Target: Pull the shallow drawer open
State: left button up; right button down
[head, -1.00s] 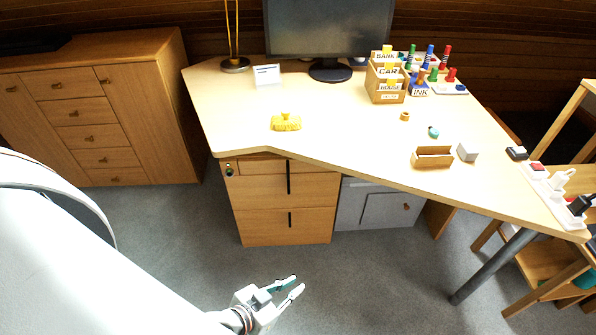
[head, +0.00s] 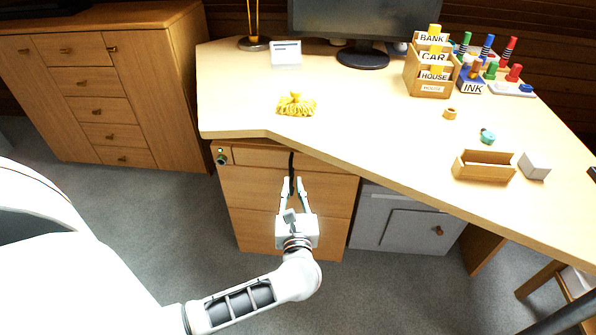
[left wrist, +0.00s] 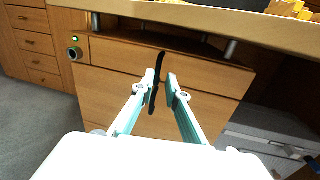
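The wooden drawer unit under the desk has a shallow drawer (head: 258,157) at its top, which looks shut; its front also shows in the left wrist view (left wrist: 120,55). A long black upright handle (head: 291,161) runs down the front from the shallow drawer over the drawer below; it also shows in the left wrist view (left wrist: 158,72). My left gripper (head: 293,181) is open in front of the unit. In the left wrist view its fingertips (left wrist: 161,82) stand on either side of the handle, with no clear grip on it. My right gripper is out of view.
The desk top (head: 370,125) overhangs the drawer unit. A round lock with a green light (left wrist: 74,53) sits left of the shallow drawer. A grey cabinet (head: 370,220) stands to the right of the unit. A yellow brush-like thing (head: 296,105) lies on the desk. Grey floor is clear in front.

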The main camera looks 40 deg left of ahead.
aim_at(291, 169)
pick_arm(q)
jog(key=shift+n, duration=0.3)
jog(key=x, duration=0.8)
jog(key=shift+s+a+f+b, duration=0.1)
jog(key=shift+f+b, duration=0.2)
jog(key=shift+b, duration=0.1)
grip_shut()
jog(key=shift+s, duration=0.1)
